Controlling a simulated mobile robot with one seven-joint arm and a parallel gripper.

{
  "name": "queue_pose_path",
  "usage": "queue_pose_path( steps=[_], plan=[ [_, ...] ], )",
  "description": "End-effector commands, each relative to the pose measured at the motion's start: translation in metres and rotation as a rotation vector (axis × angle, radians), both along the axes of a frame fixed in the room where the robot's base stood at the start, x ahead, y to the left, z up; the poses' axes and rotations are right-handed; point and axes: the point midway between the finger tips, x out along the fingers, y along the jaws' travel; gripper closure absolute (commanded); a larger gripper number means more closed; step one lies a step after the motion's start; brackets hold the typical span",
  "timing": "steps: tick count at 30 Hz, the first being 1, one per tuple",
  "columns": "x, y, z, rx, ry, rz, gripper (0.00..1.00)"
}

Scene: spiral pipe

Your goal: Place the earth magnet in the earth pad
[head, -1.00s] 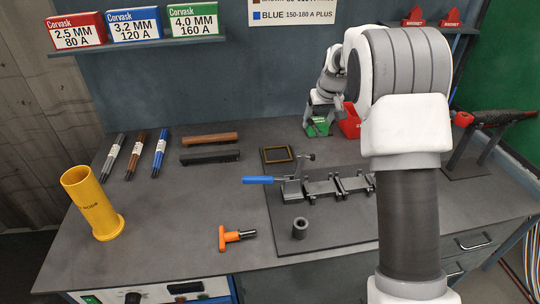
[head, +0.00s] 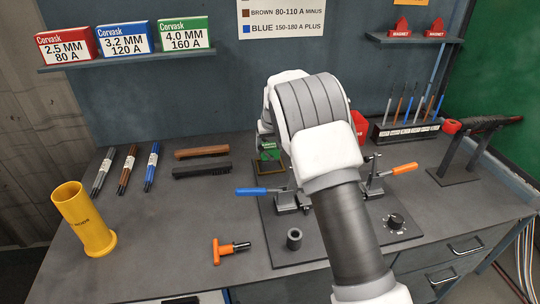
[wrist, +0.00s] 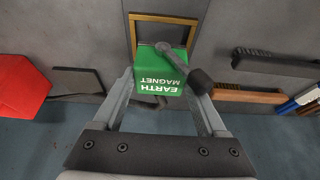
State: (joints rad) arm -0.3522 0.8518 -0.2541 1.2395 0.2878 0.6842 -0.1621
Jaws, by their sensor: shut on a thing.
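The green earth magnet (wrist: 160,76), its label upside down in the wrist view, sits between the fingers of my gripper (wrist: 163,88). My gripper is shut on it. In the head view the magnet (head: 269,152) is held over the back of the bench, left of my arm. The earth pad looks to be the square brass-coloured frame (wrist: 163,17) just beyond the magnet in the wrist view. The magnet overlaps its near edge there; I cannot tell whether they touch.
A grey rod with a dark knob (wrist: 200,80) crosses the magnet's right side in the wrist view. A clamp with a blue handle (head: 262,191) stands nearby. Brushes (head: 202,170) lie to the left. A red block (head: 359,127) stands to the right.

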Motion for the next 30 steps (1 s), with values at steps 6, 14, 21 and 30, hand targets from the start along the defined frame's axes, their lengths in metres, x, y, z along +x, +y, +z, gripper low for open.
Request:
queue_pose_path(
  steps=[6, 14, 21, 30],
  plan=[
    [0.0, 0.0, -0.028, -0.001, 0.0, 0.0, 1.0],
    [0.001, 0.0, -0.034, 0.001, -0.004, 0.0, 1.0],
    [0.0, -0.001, -0.04, 0.0, 0.002, 0.0, 0.2],
    [-0.001, -0.001, -0.04, 0.0, 0.002, 0.0, 0.0]
  ],
)
